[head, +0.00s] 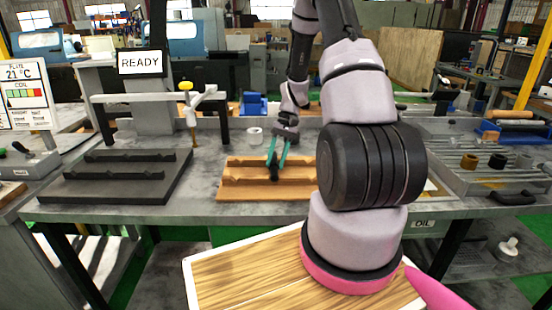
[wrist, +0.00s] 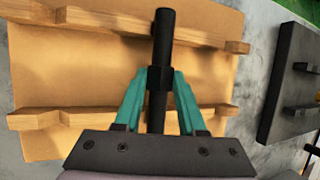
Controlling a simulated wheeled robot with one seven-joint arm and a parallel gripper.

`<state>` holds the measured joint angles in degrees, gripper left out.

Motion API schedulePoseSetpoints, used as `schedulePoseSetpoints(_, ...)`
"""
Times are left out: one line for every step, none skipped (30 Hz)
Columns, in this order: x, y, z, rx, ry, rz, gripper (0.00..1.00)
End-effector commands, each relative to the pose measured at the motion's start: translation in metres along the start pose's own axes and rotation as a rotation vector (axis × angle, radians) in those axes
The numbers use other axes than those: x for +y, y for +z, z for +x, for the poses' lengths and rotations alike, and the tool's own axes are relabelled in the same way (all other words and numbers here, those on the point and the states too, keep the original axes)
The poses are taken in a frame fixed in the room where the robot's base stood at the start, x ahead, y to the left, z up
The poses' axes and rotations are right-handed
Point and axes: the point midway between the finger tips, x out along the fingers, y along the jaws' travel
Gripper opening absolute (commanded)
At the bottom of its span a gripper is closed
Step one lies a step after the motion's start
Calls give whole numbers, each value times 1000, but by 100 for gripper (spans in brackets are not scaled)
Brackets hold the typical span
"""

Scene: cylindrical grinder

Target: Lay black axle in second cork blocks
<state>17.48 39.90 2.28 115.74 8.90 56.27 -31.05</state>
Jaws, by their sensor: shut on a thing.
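My gripper (head: 278,158) has teal fingers, shut on the black axle (head: 274,172). In the wrist view the fingers (wrist: 160,88) close on the thicker collar of the axle (wrist: 163,38). The axle runs across both notched rails of the cork blocks (wrist: 60,118), which lie on a tan board. In the head view these cork blocks (head: 236,180) stand in the middle of the table, under my gripper. I cannot tell whether the axle touches the notches or hangs just above them. The axle's near end is partly hidden by the gripper body.
A dark tray with two notched black rails (head: 125,172) lies to the left. A white roll (head: 255,136) and a blue block (head: 253,104) stand behind the board. A grey tray with rods and rings (head: 480,165) is at the right. A READY sign (head: 140,62) stands at the back left.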

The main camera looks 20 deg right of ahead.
Motion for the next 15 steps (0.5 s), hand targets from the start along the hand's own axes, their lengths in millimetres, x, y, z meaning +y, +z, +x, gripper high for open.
schedulePoseSetpoints(0, 0, 0, 1, -1, 0, 0)
schedulePoseSetpoints(0, 0, 0, 1, -1, 0, 0)
schedulePoseSetpoints(0, 0, 0, 1, -1, 0, 0)
schedulePoseSetpoints(0, 0, 0, 1, -1, 0, 0)
schedulePoseSetpoints(0, 0, 0, 1, -1, 0, 0)
schedulePoseSetpoints(0, 0, 0, 1, -1, 0, 0)
schedulePoseSetpoints(0, 0, -1, 1, -1, 0, 0)
schedulePoseSetpoints(0, 0, -1, 1, -1, 0, 0)
schedulePoseSetpoints(0, 0, -1, 1, -1, 0, 0)
schedulePoseSetpoints(0, 0, -1, 1, -1, 0, 0)
schedulePoseSetpoints(0, 0, -1, 1, -1, 0, 47)
schedulePoseSetpoints(0, 0, -1, 1, -1, 0, 63)
schedulePoseSetpoints(0, 0, 0, 1, -1, 0, 74)
schedulePoseSetpoints(0, 0, 0, 1, -1, 0, 75)
schedulePoseSetpoints(0, 0, 0, 1, 0, 0, 75)
